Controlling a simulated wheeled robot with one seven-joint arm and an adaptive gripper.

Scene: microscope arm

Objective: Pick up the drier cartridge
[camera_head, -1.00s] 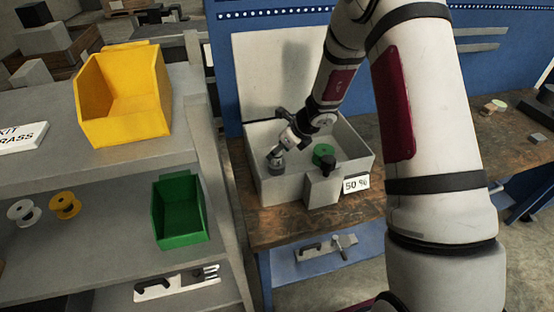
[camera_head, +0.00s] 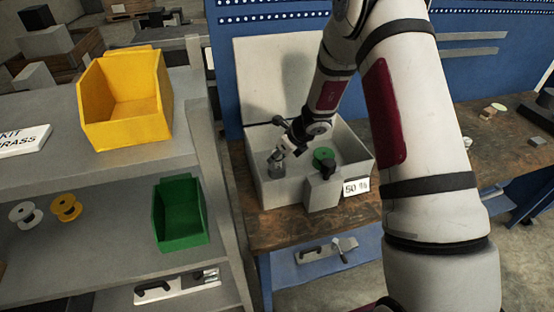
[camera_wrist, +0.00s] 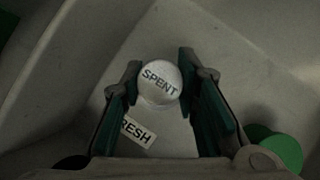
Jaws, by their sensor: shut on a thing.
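A pale round drier cartridge (camera_wrist: 160,82) marked SPENT sits between the fingers of my gripper (camera_wrist: 159,68) in the wrist view. The gripper is shut on it. In the head view, my gripper (camera_head: 278,155) is inside the left part of an open light-grey box (camera_head: 262,190), with the grey cartridge (camera_head: 276,169) at its tips. A label ending in RESH (camera_wrist: 137,131) lies below the cartridge, partly hidden by the left finger. A green-topped cartridge (camera_head: 323,153) stands farther right in the box; it also shows in the wrist view (camera_wrist: 283,150).
The box has a raised lid (camera_head: 285,75) behind it and a 50 % card (camera_head: 356,187) in front. It stands on a wooden bench (camera_head: 250,233). Shelving at left holds a yellow bin (camera_head: 125,105) and a green bin (camera_head: 180,213). Box walls stand close around my gripper.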

